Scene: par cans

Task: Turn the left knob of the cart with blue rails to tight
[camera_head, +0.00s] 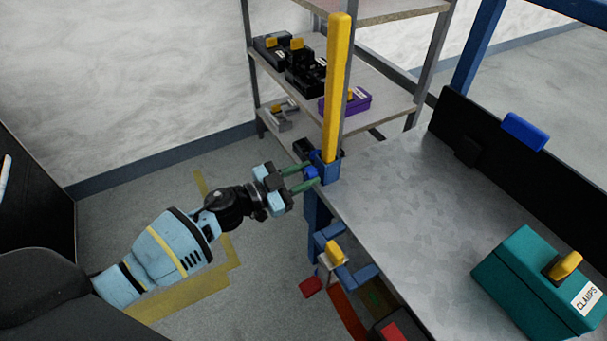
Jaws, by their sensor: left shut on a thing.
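The blue-framed cart or bench has a grey metal top (390,205) at the right. A small blue knob (311,173) sticks out from the left side of this bracket. My left gripper (308,178) comes in from the left, with its greenish fingers shut on the blue knob. The fingers partly hide the knob, and I cannot tell how far it is turned. My right gripper is not in view.
A teal box labelled CLAMPS (530,285) stands on the metal top. A shelf rack (385,90) with several cases stands behind. Below the corner are a blue bracket with a yellow piece (334,251) and a red piece (311,287).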

